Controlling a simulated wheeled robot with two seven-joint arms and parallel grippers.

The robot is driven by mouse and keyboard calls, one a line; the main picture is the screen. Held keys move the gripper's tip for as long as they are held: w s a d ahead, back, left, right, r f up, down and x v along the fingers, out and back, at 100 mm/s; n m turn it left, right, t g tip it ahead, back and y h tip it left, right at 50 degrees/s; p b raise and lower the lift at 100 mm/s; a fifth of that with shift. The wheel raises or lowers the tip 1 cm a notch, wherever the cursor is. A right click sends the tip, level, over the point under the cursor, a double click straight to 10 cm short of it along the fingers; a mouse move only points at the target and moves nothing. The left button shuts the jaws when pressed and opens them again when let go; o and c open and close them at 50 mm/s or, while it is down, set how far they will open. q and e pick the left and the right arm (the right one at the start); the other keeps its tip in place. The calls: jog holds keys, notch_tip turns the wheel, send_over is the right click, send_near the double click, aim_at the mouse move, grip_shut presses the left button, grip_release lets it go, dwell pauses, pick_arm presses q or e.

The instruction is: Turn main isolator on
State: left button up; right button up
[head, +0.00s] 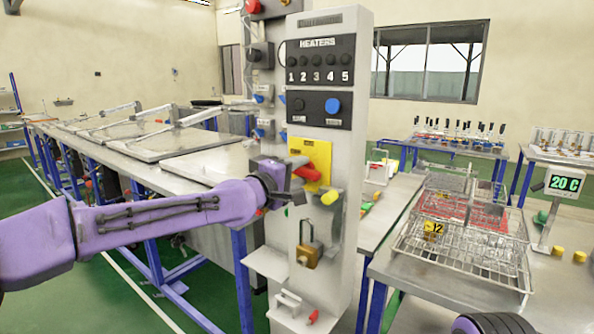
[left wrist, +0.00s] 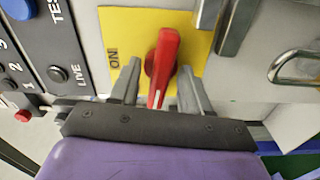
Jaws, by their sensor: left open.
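The main isolator is a red rotary handle (head: 318,174) on a yellow plate (head: 326,152) on the grey control column (head: 334,215). In the left wrist view the handle (left wrist: 162,62) has a white mark at its near end, which points toward my gripper's palm. The word ON stands on the plate (left wrist: 120,20), to the left of the handle there. My left gripper (head: 297,181) is at the plate with its jaws open. In the wrist view the gripper's two fingers (left wrist: 158,88) stand on either side of the handle, with gaps showing. My right gripper is out of view.
Above the plate are a TEST/LIVE panel with a blue button (head: 333,105) and the HEATERS panel (head: 318,62). A yellow knob (head: 330,197) and a brass padlock (head: 308,256) sit below. Wire racks (head: 465,245) cover the right bench; steel-lidded tanks (head: 165,140) stand left.

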pick_arm(q)
grip_shut()
jog(key=shift+f+m, duration=0.1)
jog(key=shift+m, duration=0.2)
jog(key=m, duration=1.1)
jog(key=shift+m, duration=0.3)
jog(key=m, duration=0.4)
jog(key=shift+p, duration=0.3)
jog(key=shift+f+m, duration=0.1)
jog(key=shift+m, duration=0.2)
